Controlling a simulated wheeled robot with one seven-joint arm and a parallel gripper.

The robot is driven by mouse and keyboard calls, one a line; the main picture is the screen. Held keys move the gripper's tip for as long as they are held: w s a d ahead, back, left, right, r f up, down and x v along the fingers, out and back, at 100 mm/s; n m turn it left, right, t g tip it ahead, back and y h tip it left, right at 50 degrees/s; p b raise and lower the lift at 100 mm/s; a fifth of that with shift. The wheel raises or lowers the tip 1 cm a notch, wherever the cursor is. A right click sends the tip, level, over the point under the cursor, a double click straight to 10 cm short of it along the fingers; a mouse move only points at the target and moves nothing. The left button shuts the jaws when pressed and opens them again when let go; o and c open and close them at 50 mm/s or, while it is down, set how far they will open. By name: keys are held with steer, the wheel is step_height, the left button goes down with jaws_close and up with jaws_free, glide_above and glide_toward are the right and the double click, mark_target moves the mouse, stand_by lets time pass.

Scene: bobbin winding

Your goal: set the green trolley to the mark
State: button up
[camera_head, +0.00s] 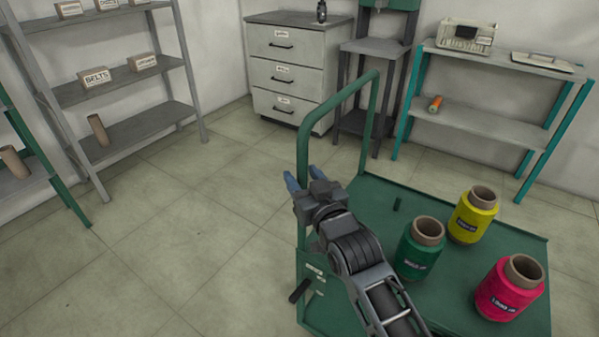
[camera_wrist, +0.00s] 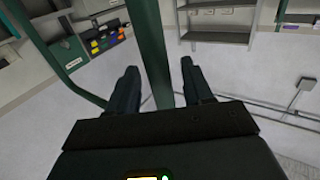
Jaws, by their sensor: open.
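The green trolley (camera_head: 372,203) stands right of centre in the head view, with its upright tube handle (camera_head: 338,98) at its back left. My gripper (camera_head: 303,178) is at the left post of this handle, its jaws open. In the wrist view a green bar (camera_wrist: 152,40) runs between the two open fingers (camera_wrist: 159,68), with gaps on both sides. I cannot tell whether either finger touches it. My arm hides part of the trolley's left side. I see no floor mark in either view.
Green, yellow (camera_head: 473,217) and pink (camera_head: 509,291) yarn cones ride on the trolley. A black lever (camera_head: 299,291) juts from its left side. Grey shelves (camera_head: 130,130), a drawer cabinet (camera_head: 288,75) and a teal-legged bench (camera_head: 490,110) line the walls. Floor at left is clear.

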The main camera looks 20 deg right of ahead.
steer(key=s, duration=0.5)
steer(key=shift+s, duration=0.15)
